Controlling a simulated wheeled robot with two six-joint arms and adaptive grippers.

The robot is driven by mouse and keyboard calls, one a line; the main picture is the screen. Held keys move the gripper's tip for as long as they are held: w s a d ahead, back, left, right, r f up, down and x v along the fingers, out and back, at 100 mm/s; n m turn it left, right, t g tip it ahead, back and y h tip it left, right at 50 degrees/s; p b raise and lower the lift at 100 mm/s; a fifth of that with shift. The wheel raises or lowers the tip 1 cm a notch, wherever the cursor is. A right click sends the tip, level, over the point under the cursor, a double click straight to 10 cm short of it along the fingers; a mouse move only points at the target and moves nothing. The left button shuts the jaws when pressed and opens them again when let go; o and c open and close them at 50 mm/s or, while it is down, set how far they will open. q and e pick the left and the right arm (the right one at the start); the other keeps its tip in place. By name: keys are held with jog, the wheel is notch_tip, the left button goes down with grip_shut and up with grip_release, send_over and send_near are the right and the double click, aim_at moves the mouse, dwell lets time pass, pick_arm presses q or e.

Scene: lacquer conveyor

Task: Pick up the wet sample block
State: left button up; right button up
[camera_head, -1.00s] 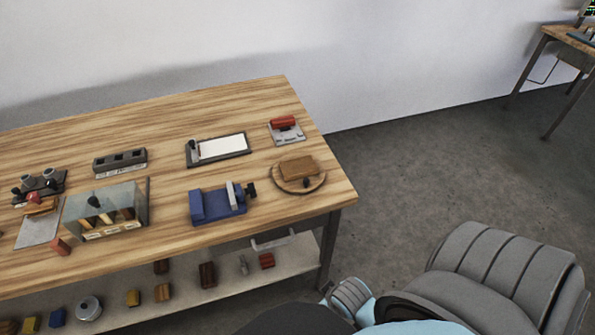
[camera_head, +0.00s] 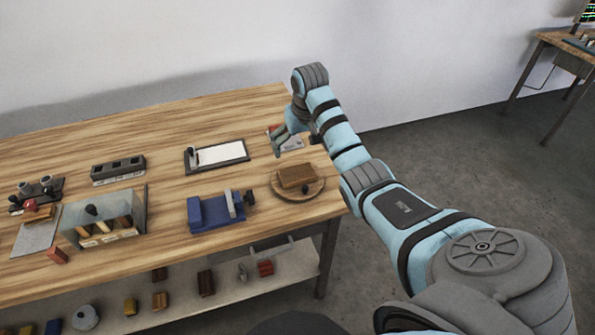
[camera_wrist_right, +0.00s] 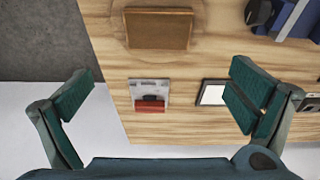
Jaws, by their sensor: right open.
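My right gripper (camera_head: 284,138) is open and empty above the back right of the bench; its two teal fingers are wide apart in the right wrist view (camera_wrist_right: 158,98). A brown block (camera_head: 297,175) lies on a round wooden disc (camera_head: 311,192); the block also shows in the right wrist view (camera_wrist_right: 158,29). A red piece (camera_wrist_right: 150,105) on a small pale plate (camera_wrist_right: 149,88) appears between the fingers in the wrist view, below them. In the head view my gripper partly covers it. I cannot tell which block is the wet sample. My left gripper is out of view.
A blue vise (camera_head: 215,212), a framed white board (camera_head: 220,153), a grey slotted rack (camera_head: 118,170) and a glass-sided box (camera_head: 105,222) stand on the bench. Small red block (camera_head: 58,256) lies at front left. Several blocks sit on the lower shelf (camera_head: 185,304).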

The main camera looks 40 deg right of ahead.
aim_at(297, 173)
jog(key=b+x, duration=0.1)
jog(key=x, duration=0.3)
jog(key=b+x, duration=0.1)
jog(key=x, duration=0.4)
jog(key=s+b+x, duration=0.1)
jog(key=x, duration=0.3)
jog(key=shift+w+d+f, duration=0.1)
jog(key=shift+w+f, duration=0.05)
jog(key=shift+f, duration=0.35)
jog(key=shift+r, duration=0.1)
jog(key=c, duration=0.9)
